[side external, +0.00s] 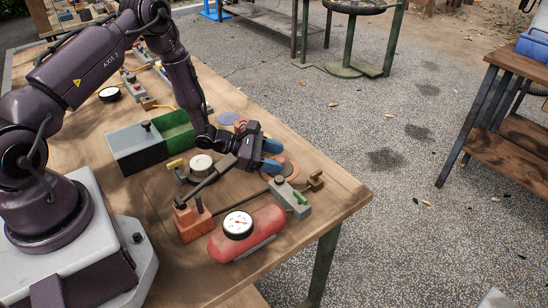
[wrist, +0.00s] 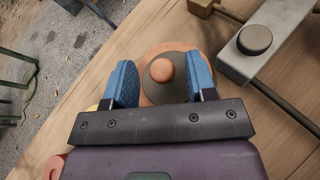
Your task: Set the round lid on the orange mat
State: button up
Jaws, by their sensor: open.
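The round lid (wrist: 172,91) is a dark olive-grey disc with an orange knob. In the wrist view it lies over the round orange mat (wrist: 150,56), off-centre, with orange showing past its edge. My gripper (wrist: 161,78) is open, with its blue fingers on either side of the lid; I cannot tell whether either finger touches it. In the side view my gripper (side external: 270,156) is low over the table's right part. The orange mat (side external: 292,171) shows beside it there, and the fingers hide much of the lid.
A green-and-grey bin (side external: 140,148) is behind. A purple disc (side external: 229,118) lies farther back. The table edge is close.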

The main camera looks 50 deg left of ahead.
jog(key=v, duration=1.1)
jog(key=shift+s+a+r, duration=0.1)
jog(key=shift+s+a, duration=0.1)
jog(key=s+d+r+m+g+h, duration=0.1)
jog(key=s+d+r+m+g, duration=0.25)
jog(key=d+r+m, duration=0.4)
jog(key=s+d+r+m+g, duration=0.2)
jog(key=d+r+m+g, duration=0.25)
jog(key=r+m, duration=0.45)
jog(key=s+a+r+m+t+y, duration=0.1)
jog(key=s+r+m+t+y, duration=0.1)
jog(key=s+r+m+y, duration=0.7)
notch_tip(320, 180, up, 4)
jog(key=shift+s+a+f+m+t, duration=0.15)
jog(key=shift+s+a+m+t, duration=0.3)
jog(key=shift+s, duration=0.8)
